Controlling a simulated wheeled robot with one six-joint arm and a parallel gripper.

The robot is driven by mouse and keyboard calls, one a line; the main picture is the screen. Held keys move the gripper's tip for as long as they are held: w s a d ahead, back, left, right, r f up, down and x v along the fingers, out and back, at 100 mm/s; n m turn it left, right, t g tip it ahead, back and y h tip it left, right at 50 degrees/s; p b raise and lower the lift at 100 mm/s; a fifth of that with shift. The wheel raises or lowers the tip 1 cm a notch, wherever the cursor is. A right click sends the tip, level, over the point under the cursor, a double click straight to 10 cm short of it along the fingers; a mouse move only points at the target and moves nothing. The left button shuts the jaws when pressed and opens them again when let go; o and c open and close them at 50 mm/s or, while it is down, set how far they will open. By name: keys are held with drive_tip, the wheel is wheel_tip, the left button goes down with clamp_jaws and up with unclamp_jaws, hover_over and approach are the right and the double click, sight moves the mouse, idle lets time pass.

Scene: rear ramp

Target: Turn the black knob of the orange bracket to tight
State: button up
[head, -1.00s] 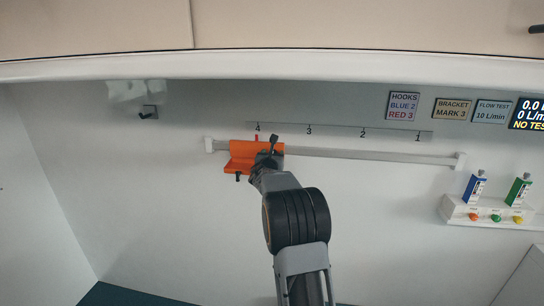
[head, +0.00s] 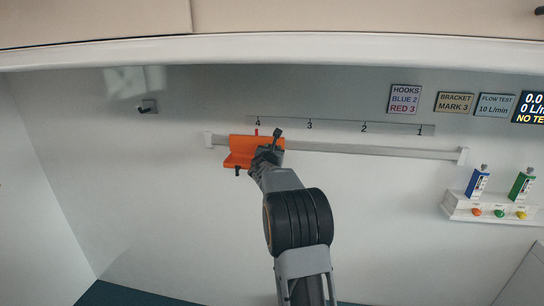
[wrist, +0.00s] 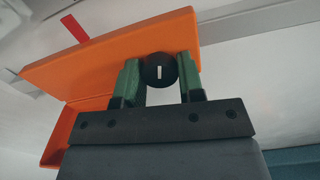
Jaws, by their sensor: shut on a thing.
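The orange bracket (head: 242,150) sits on the wall rail near its left end, with its red pointer at mark 4 of the scale. In the wrist view the bracket (wrist: 120,60) fills the upper left. The black knob (wrist: 159,70) on its front shows a short white line, upright in the wrist view. My gripper (wrist: 162,78) has its two green fingers on either side of the knob and is shut on it. In the head view my gripper (head: 268,152) covers the bracket's right part and hides the knob.
The rail (head: 370,151) runs clear to the right below the scale (head: 340,125). A white shelf (head: 480,207) at right holds a blue unit (head: 477,183) and a green unit (head: 522,186). A small hook (head: 147,106) is on the wall at upper left. A sign reads "BRACKET MARK 3" (head: 455,102).

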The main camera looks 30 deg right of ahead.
drive_tip(key=shift+r+m+b, duration=0.1)
drive_tip(key=shift+m+b, duration=7.45)
drive_tip(key=shift+m, duration=0.05)
drive_tip(key=o, duration=0.9)
drive_tip(key=shift+a, duration=0.1)
drive_tip(key=b+v, duration=0.5)
drive_tip(key=v, duration=0.8)
drive_tip(key=shift+s+a+b, duration=0.2)
drive_tip(key=shift+s+b, duration=0.1)
drive_tip(key=shift+b, duration=0.1)
